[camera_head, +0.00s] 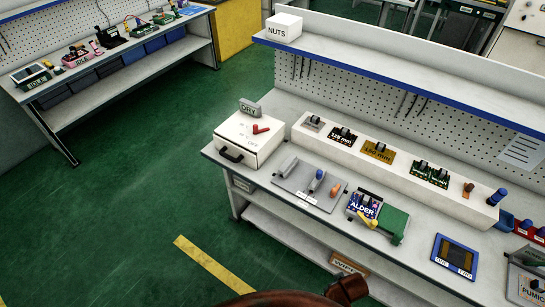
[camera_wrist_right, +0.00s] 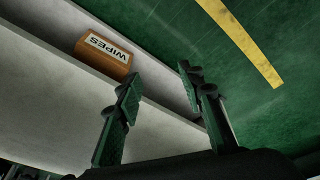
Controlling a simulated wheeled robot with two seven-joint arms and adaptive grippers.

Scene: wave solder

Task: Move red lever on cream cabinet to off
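The cream cabinet (camera_head: 232,133) stands at the left end of the workbench in the head view, with a dark handle on its front and a grey DRY sign behind its top. The small red lever (camera_head: 261,129) is on its top face; the lettering beside it looks like OFF but is too small to read surely. My right gripper (camera_wrist_right: 160,75) shows in the right wrist view with its two dark green fingers apart and nothing between them. It is by the lower shelf, away from the cabinet. My left gripper is in no view.
An orange WIPES box (camera_wrist_right: 103,57) sits on the lower shelf near my right gripper. Right of the cabinet are a grey lever panel (camera_head: 300,195), an ALDER box (camera_head: 362,203) and a long white unit (camera_head: 320,140). Green floor (camera_head: 130,190) is clear in front.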

